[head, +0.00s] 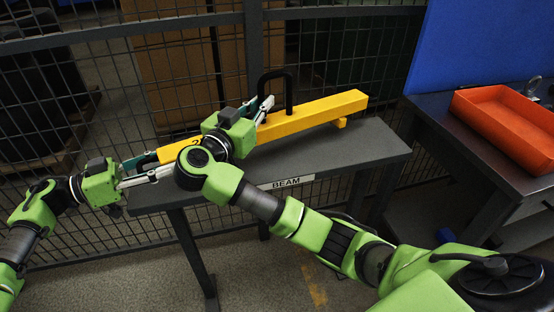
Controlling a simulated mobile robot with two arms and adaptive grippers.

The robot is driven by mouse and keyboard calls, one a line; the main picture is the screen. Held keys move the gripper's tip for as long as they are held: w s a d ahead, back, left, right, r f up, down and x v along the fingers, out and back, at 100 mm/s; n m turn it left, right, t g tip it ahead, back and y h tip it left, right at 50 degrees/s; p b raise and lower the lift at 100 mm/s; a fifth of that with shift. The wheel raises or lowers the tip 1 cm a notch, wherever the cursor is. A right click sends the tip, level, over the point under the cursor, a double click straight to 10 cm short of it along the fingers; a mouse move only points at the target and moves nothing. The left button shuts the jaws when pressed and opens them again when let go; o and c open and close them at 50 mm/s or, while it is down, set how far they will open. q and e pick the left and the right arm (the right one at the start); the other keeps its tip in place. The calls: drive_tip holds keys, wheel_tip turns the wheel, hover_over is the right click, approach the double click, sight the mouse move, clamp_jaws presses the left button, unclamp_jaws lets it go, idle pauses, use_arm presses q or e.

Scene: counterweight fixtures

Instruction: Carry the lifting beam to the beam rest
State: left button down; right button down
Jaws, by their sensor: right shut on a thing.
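The yellow lifting beam (320,112) lies lengthwise over a grey bench (370,145) whose front edge carries a label reading BEAM (286,183). A black U-shaped handle (291,92) stands up from the beam. My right gripper (265,108) is shut on the beam beside the handle; its wrist hides the beam's middle. My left gripper (146,170) is at the beam's left end, with one finger on the far side and one on the near side. I cannot tell whether it grips. Whether the beam touches the bench is unclear.
A wire mesh fence (350,50) stands close behind the bench. At the right is a dark table (430,115) with an orange tray (505,120) on it, and a blue panel (480,40) behind. The right part of the bench top is bare.

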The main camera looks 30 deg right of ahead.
use_arm(q)
drive_tip(key=shift+s+d+r, duration=0.1)
drive_tip(key=shift+s+r, duration=0.05)
drive_tip(key=shift+s, duration=0.1)
use_arm(e)
drive_tip(key=shift+a+r, duration=0.15)
drive_tip(key=shift+r, duration=0.25)
